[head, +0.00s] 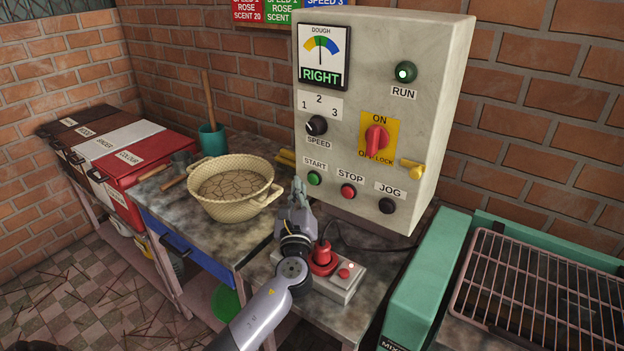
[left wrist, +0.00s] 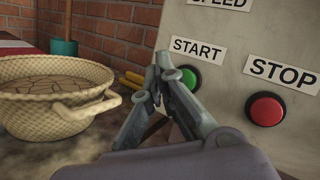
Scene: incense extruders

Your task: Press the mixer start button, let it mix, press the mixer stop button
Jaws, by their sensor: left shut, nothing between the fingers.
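The mixer control box (head: 455,75) stands on the bench with a green START button (head: 314,178), a red STOP button (head: 348,191) and a black JOG button (head: 387,206) along its lower face. My left gripper (head: 298,184) is shut and empty, its tips just left of and below START. In the left wrist view the closed fingers (left wrist: 162,62) point toward the box beside the green START button (left wrist: 189,79), and the red STOP button (left wrist: 266,109) is to the right. I cannot tell whether the tips touch the box. The RUN lamp (head: 405,72) glows green; the dial reads RIGHT. My right gripper is not seen.
A woven basket (head: 225,211) with cracked dough-like contents sits left of my gripper. A small grey box (head: 343,281) with a red plug and red button is below and right of it. A green machine with a wire grid (head: 545,290) is at the right.

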